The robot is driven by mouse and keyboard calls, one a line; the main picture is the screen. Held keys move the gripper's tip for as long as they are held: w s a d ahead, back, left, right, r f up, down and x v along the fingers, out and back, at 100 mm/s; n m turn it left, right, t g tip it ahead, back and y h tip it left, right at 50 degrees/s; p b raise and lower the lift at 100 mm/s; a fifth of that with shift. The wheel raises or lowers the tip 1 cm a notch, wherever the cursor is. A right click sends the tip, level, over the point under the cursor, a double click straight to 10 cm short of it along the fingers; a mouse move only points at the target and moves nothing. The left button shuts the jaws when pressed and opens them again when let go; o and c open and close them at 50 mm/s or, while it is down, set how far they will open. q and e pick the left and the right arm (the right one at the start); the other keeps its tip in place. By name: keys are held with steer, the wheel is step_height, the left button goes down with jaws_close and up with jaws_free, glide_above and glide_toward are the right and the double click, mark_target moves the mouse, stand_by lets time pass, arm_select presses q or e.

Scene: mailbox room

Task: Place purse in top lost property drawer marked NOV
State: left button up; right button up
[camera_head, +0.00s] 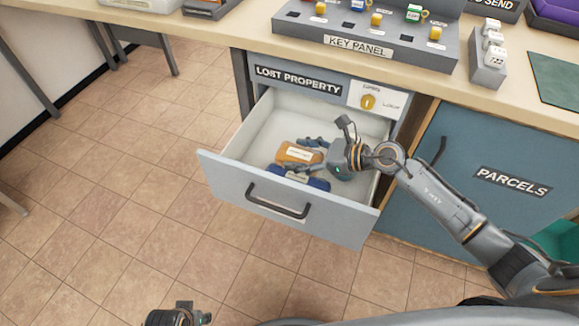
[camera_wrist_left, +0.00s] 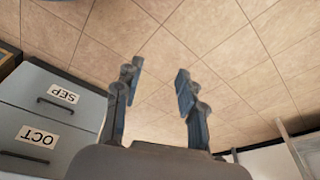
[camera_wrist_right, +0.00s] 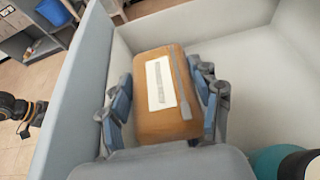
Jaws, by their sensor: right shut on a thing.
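An orange-brown case with a white label (camera_head: 299,152), which looks like the purse, is inside the open lost property drawer (camera_head: 290,223). My right gripper (camera_head: 318,154) reaches into the drawer and is shut on the case, with one finger on each side in the right wrist view (camera_wrist_right: 160,95). The label is too small to read. My left gripper (camera_head: 180,316) is low at the bottom edge of the head view. In the left wrist view it is open and empty (camera_wrist_left: 158,85) above the floor. No NOV marking shows.
Grey drawers marked SEP (camera_wrist_left: 62,94) and OCT (camera_wrist_left: 38,137) show in the left wrist view. A closed PARCELS door (camera_head: 480,205) is at right. Tiled floor (camera_head: 110,180) is clear at left.

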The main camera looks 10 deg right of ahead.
mark_target(290, 159)
steer(key=f, duration=0.1)
steer(key=w+a+f, duration=0.1)
steer(key=w+a+f+b, duration=0.1)
steer(key=shift+w+a+f, duration=0.1)
steer(key=shift+f, duration=0.3)
step_height(290, 159, down, 3)
steer(key=shift+w+a+f+b, duration=0.1)
steer(key=shift+f+b, duration=0.1)
steer(key=shift+b, duration=0.35)
steer(key=shift+f, duration=0.15)
steer(key=o, duration=1.2)
steer(key=shift+f, duration=0.2)
arm_select(q)
steer(key=w+v, duration=0.1)
steer(key=v, duration=0.6)
steer(key=shift+w+r+t, duration=0.3)
steer(key=shift+w+r, duration=0.3)
steer(key=shift+w, duration=0.05)
arm_select(e)
steer(key=shift+r, duration=0.15)
steer(key=shift+r, duration=0.1)
